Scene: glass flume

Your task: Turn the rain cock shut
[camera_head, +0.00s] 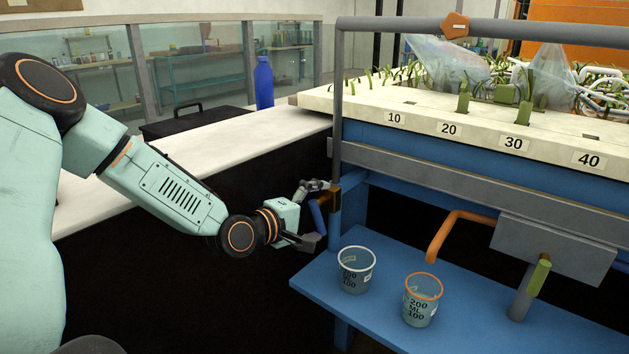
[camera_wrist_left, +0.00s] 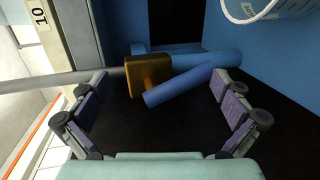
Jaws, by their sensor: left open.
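The cock, which I take to be the rain cock, has an orange-brown body (camera_head: 335,197) on the grey upright pipe (camera_head: 338,110) at the near left corner of the flume. Its blue lever (camera_head: 319,217) slants down from the body. In the left wrist view the body (camera_wrist_left: 142,76) and the lever (camera_wrist_left: 180,87) lie ahead, between the fingers. My left gripper (camera_head: 311,213) is open, one finger above and one below the lever. The lever's upper end in the wrist view is close to the right finger; I cannot tell whether they touch. My right gripper is out of view.
A blue shelf (camera_head: 385,325) below carries a clear cup (camera_head: 355,275) and an orange-rimmed cup (camera_head: 422,305), close to the gripper. An orange spout (camera_head: 440,237) and a green-handled valve (camera_head: 539,277) are further right. A white counter (camera_head: 110,205) with a blue bottle (camera_head: 264,85) stands behind my arm.

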